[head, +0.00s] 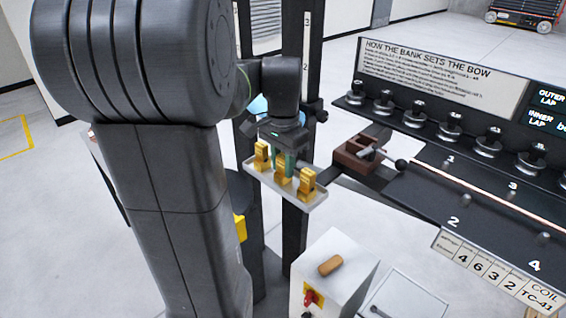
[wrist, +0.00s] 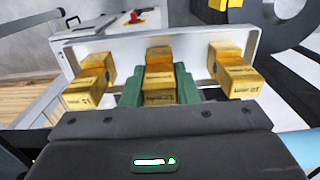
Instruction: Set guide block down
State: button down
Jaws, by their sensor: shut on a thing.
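Three yellow guide blocks with dark printed labels stand in a row at a small pale tray (head: 293,203) in the head view: a left block (head: 262,155), a middle block (head: 282,177) and a right block (head: 307,180). My gripper (head: 284,163) points down over the tray. In the wrist view its green fingers (wrist: 160,88) are shut on the middle guide block (wrist: 159,77), one on each side. The left block (wrist: 89,82) and right block (wrist: 235,74) stand apart from the fingers. I cannot tell whether the held block touches the tray floor.
A dark post (head: 293,230) stands close to the tray. Right of it are a brown clamp block with a lever (head: 361,154) and a black bench with a copper tube (head: 472,188). A white box with a red switch (head: 330,275) stands below.

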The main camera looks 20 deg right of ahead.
aim_at(283, 156)
jog(key=shift+f, duration=0.2)
jog(key=c, duration=1.1)
grip_release()
jog(key=shift+r, duration=0.1)
jog(key=shift+r, duration=0.1)
notch_tip(283, 156, up, 12)
jog(key=shift+r, duration=0.1)
